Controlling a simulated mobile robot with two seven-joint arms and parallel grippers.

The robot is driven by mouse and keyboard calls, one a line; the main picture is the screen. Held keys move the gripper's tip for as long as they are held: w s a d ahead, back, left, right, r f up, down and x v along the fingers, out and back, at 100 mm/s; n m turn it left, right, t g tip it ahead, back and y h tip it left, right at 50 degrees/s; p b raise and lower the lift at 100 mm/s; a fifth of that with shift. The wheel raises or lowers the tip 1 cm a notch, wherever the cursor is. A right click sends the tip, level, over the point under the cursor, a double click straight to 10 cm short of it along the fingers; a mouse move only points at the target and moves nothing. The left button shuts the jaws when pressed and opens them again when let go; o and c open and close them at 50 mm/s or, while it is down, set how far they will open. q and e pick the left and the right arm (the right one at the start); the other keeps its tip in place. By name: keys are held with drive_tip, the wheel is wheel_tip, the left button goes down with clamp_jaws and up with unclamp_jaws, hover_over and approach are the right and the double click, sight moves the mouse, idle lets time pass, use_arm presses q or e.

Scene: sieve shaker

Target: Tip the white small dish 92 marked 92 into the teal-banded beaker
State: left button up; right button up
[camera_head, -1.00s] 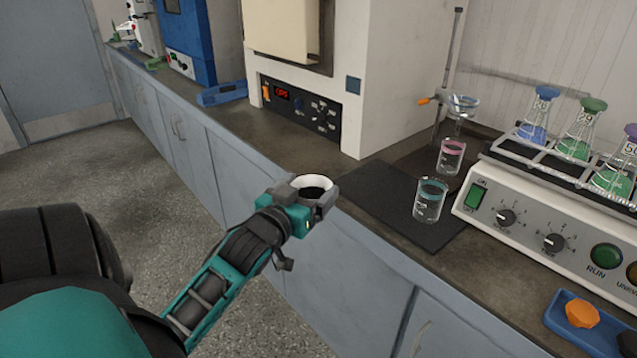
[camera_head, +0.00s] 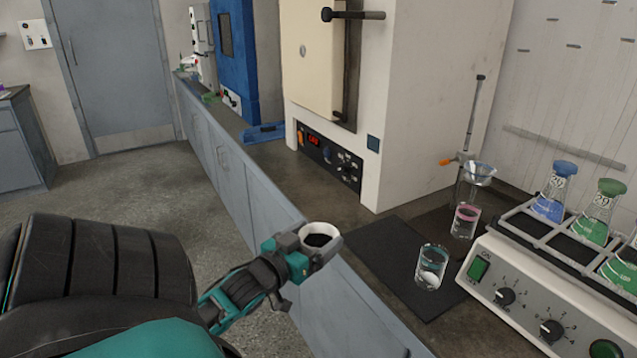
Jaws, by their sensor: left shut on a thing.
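A white small dish (camera_head: 333,231) with dark contents is held in my left gripper (camera_head: 312,245), which is shut on its side. The dish looks roughly upright, near the counter's front edge and left of the dark mat. Its marking cannot be read. The teal-banded beaker (camera_head: 431,268) stands upright on the mat, to the right of the dish and apart from it. It has something pale near its bottom. My right gripper is not in view.
A pink-banded beaker (camera_head: 465,220) stands behind the teal one, below a funnel (camera_head: 479,174) on a stand. A shaker (camera_head: 540,290) with several flasks is at the right. A white furnace (camera_head: 425,110) stands behind. The dark mat (camera_head: 385,255) is bare left of the beaker.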

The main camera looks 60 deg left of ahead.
use_arm(q)
wheel_tip(320, 180, up, 6)
drive_tip(key=p, duration=0.2)
drive_tip(key=shift+r+p, duration=0.1)
drive_tip(key=shift+p, duration=0.3)
drive_tip(key=shift+w+d+r, duration=0.15)
drive_tip(key=shift+w+d, duration=0.25)
drive_tip(key=shift+w, duration=0.4)
drive_tip(key=shift+w+d+r, duration=0.15)
drive_tip(key=shift+w+d, duration=0.25)
drive_tip(key=shift+w, duration=0.35)
drive_tip(key=w+d, duration=0.4)
drive_tip(key=w, duration=0.4)
drive_tip(key=w+d, duration=0.4)
drive_tip(key=w, duration=0.4)
drive_tip(key=shift+d+f+m+t+h+b, duration=0.4)
drive_tip(key=shift+d+m+t+h+b, duration=0.9)
drive_tip(key=shift+m+b, duration=2.55)
drive_tip(key=shift+d+f+m+t+h+b, duration=0.4)
drive_tip(key=shift+m+t+h+b, duration=1)
drive_tip(key=shift+m+b, duration=2.5)
drive_tip(key=shift+d+f+m+t+h+b, duration=0.35)
drive_tip(key=shift+d+m+t+h+b, duration=0.45)
drive_tip(key=shift+m+h+b, duration=2.8)
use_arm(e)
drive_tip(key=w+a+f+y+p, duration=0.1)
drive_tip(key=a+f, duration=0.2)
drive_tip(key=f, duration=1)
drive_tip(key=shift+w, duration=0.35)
